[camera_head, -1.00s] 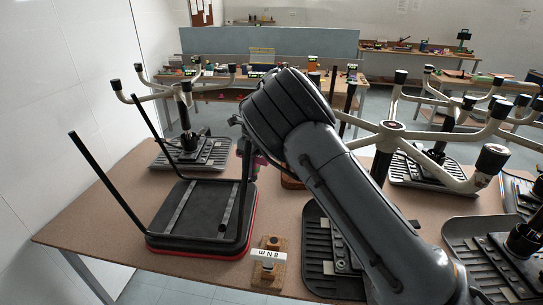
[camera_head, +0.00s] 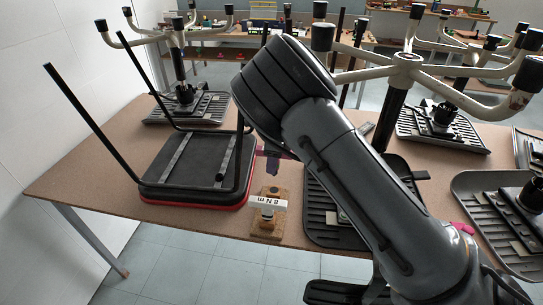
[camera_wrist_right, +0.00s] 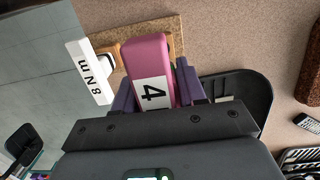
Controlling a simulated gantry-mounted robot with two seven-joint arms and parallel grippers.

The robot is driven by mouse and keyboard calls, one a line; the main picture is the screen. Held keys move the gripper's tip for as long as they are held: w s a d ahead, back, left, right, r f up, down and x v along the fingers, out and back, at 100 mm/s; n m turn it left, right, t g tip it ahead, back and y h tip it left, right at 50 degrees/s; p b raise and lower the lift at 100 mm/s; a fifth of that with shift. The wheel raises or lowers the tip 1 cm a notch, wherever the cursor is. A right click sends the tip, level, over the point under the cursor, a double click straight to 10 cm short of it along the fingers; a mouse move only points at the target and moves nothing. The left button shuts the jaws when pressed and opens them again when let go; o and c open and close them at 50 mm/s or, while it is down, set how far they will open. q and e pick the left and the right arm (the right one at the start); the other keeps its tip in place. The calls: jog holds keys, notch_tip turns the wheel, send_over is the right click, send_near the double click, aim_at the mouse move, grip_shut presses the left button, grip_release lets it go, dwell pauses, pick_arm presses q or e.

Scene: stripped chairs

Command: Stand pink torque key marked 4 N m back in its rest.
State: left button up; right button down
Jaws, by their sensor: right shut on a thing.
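In the right wrist view my right gripper (camera_wrist_right: 155,82) is shut on the pink torque key (camera_wrist_right: 147,58), with a purple finger on each side. A white label with a 4 shows on the key. In the head view the same gripper (camera_head: 273,153) hangs over the table, just beyond a small wooden stand (camera_head: 267,228); my arm hides most of it. I cannot tell whether the key touches the stand. My left gripper is not in view.
A black and red chair seat (camera_head: 190,165) with upright black legs lies left of the stand. Ribbed black chair parts (camera_head: 325,215) lie to its right, and pale chair bases (camera_head: 420,70) stand behind. The table's front edge runs close by the stand. A small pink item (camera_head: 462,228) lies at right.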

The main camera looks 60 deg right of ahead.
dwell(0.3)
jog(key=shift+s+r+p, duration=0.1)
jog(key=shift+p, duration=0.4)
jog(key=shift+f+b, duration=1.5)
jog(key=shift+f, duration=1.5)
jog(key=shift+p, duration=0.5)
jog(key=shift+f, duration=0.4)
